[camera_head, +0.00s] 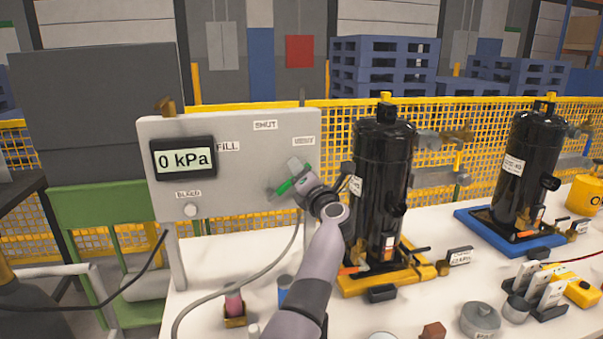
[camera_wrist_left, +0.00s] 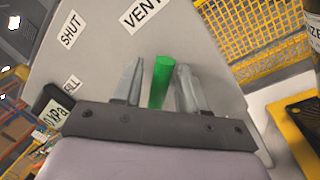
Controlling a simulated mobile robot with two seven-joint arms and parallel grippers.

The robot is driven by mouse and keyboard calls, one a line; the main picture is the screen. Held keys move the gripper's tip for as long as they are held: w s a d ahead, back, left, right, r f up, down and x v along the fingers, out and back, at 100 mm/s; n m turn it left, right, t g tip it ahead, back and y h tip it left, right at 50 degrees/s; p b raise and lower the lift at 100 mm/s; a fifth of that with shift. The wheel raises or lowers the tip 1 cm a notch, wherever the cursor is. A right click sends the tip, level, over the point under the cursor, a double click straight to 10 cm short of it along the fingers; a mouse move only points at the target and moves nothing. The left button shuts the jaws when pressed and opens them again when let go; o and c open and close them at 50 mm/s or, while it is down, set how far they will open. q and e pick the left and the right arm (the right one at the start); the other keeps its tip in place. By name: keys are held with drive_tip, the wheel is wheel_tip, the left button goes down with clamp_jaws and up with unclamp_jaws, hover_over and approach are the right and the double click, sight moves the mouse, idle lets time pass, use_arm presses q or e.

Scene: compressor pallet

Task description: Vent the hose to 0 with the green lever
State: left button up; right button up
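The grey panel (camera_head: 235,190) stands upright on the table, with labels FILL, SHUT, VENT and BLEED. Its display (camera_head: 184,158) reads 0 kPa. The green lever (camera_head: 285,187) is on the panel's right side, partly hidden by my gripper; its pivot is not clear. In the left wrist view the green lever (camera_wrist_left: 161,82) stands between the two fingers, below the VENT label. My left gripper (camera_head: 294,178) is around the lever, with a gap showing at the left finger, so it looks open. A grey hose (camera_head: 250,277) hangs from the panel. My right gripper is not in view.
A black compressor (camera_head: 383,185) on a yellow base stands close right of my left arm. Another black compressor (camera_head: 525,170) on a blue base is farther right. A pink cylinder in a holder (camera_head: 234,307) and small parts lie at the table's front.

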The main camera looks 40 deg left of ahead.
use_arm(q)
drive_tip(key=p+v, duration=0.1)
drive_tip(key=v, duration=0.6)
drive_tip(key=shift+p, duration=0.3)
drive_tip(key=shift+d, duration=0.1)
idle(0.3)
